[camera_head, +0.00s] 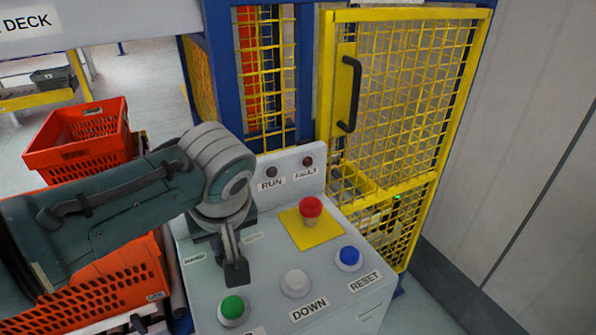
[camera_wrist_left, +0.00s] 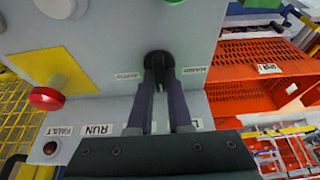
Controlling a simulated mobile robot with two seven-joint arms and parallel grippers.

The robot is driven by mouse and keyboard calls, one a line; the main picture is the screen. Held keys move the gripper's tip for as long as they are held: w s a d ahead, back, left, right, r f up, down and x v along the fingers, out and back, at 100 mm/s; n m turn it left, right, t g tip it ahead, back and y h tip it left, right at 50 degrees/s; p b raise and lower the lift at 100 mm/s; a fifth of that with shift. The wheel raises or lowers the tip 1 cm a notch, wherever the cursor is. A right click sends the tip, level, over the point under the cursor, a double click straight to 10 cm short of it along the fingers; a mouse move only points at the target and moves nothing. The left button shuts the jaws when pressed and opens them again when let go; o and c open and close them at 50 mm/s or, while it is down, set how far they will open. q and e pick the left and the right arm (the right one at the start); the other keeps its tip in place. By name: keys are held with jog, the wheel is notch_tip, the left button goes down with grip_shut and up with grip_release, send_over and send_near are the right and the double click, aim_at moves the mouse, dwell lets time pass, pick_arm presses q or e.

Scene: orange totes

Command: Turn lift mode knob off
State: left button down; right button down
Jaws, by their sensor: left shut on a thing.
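The knob (camera_wrist_left: 158,60) is black and round. It sits on the grey control panel (camera_wrist_left: 110,22) between two small labels, as the left wrist view shows. My left gripper (camera_wrist_left: 160,82) is shut on the knob, with one dark finger on each side of it. In the head view my left gripper (camera_head: 236,272) reaches down to the panel top (camera_head: 262,268) and hides the knob. The knob's exact pointing direction cannot be told. My right gripper is not in view.
Close to my left gripper are green (camera_head: 233,308), white (camera_head: 295,283) and blue (camera_head: 348,258) buttons. A red emergency button (camera_head: 311,208) stands on a yellow plate. Orange totes (camera_head: 85,150) stand left. A yellow mesh gate (camera_head: 400,110) is behind.

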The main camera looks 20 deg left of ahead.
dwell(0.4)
pick_arm(q)
jog(key=c, duration=0.8)
grip_release()
jog(key=shift+c, duration=0.2)
jog(key=p+v, duration=0.2)
jog(key=v, duration=0.8)
jog(key=shift+f, duration=0.1)
